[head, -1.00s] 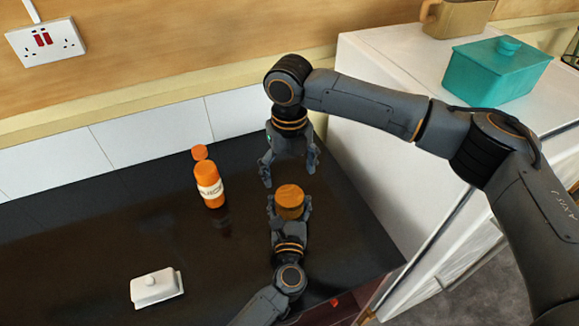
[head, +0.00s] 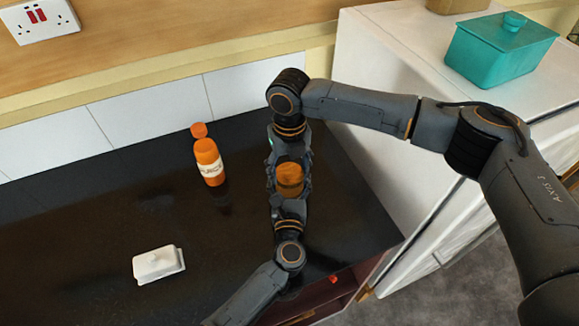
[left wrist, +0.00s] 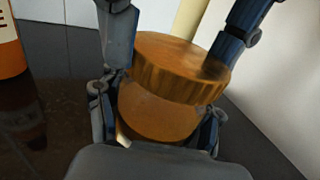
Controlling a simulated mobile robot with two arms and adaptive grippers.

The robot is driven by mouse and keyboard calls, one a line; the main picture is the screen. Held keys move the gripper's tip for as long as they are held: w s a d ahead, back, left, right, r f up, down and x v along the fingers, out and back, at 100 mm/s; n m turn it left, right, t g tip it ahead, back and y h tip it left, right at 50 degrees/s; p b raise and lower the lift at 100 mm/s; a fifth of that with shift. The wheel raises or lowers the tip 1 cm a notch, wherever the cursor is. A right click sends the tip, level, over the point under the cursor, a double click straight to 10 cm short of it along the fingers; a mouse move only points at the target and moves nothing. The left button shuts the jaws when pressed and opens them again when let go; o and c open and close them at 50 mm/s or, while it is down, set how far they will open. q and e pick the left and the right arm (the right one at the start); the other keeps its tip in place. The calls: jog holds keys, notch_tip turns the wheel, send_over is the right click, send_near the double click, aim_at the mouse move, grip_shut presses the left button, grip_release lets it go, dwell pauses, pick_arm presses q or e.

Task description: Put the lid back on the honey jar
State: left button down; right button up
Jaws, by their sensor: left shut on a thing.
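The amber honey jar (head: 290,187) is held upright above the dark counter by my left gripper (head: 290,198), which is shut on its body. In the left wrist view the jar's amber body (left wrist: 158,110) shows between the left fingers. A ridged golden-brown lid (left wrist: 180,58) sits on top of it, looking slightly tilted in that view; whether it is fully seated cannot be seen. My right gripper (head: 289,172) comes down from above, its fingers spread on either side of the lid, close to it. Contact with the lid is unclear.
An orange bottle (head: 209,162) labelled like juice stands left of the jar on the counter (head: 90,215). A white butter dish (head: 158,264) lies nearer the front left. A teal lidded box (head: 497,55) is on the white appliance at right. The counter's left middle is clear.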

jog(key=c, duration=0.5)
jog(key=m, duration=0.4)
jog(key=shift+f+m, duration=0.1)
jog(key=shift+m, duration=0.3)
jog(key=shift+c, duration=0.2)
jog(key=m, duration=0.5)
jog(key=shift+m, duration=0.4)
jog(key=m, duration=0.7)
jog(key=shift+m, duration=0.4)
jog(key=m, duration=0.5)
jog(key=shift+m, duration=0.4)
jog(key=m, duration=1.2)
jog(key=shift+a+m, duration=0.1)
jog(key=shift+m, duration=0.2)
jog(key=m, duration=0.4)
jog(key=shift+f, duration=0.1)
jog(key=m, duration=0.6)
jog(key=o, duration=1.3)
jog(key=shift+w, duration=0.1)
jog(key=shift+o, duration=0.2)
